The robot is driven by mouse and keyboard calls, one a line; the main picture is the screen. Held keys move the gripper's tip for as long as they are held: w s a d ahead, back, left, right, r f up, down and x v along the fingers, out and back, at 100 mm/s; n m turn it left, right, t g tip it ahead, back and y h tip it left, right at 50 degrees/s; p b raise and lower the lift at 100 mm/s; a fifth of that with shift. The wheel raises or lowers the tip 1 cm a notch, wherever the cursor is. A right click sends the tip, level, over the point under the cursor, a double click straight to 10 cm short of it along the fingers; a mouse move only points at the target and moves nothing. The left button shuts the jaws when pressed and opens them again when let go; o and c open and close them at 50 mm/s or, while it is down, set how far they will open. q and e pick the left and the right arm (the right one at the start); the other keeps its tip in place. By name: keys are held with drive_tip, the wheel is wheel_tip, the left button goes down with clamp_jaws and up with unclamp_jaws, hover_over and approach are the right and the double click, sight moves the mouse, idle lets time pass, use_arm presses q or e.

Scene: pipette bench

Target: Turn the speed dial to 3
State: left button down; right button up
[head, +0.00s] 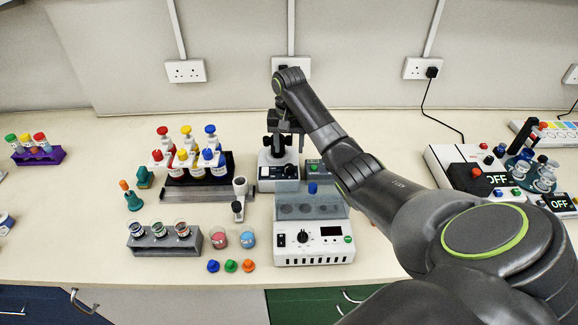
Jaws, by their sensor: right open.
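Two dials show, and their markings are too small to read. One black dial (290,170) is on the front of a small white-and-dark device (266,172) at the back middle. Another black dial (303,236) is on the front panel of a white box (284,252) near the bench's front edge, beside a dark display. My right gripper (282,141) is open and points down over the small back device, above and slightly left of its dial. Its fingertips are hard to separate from the dark top of that device. My left gripper is out of view.
A bottle rack (223,165) stands to the left, and a vial rack (148,245) lies in front of it. Devices with "OFF" displays (496,179) stand at the right. My right arm hides part of the bench.

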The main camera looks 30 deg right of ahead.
sight(289, 166)
wheel_tip(289, 166, down, 6)
drive_tip(key=shift+f+p, duration=0.1)
drive_tip(key=shift+p, duration=0.35)
drive_tip(key=shift+f, duration=0.65)
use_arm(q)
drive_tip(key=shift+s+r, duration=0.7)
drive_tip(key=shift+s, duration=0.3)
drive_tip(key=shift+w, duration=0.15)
use_arm(e)
drive_tip(key=shift+c, duration=0.4)
drive_tip(key=c, duration=0.9)
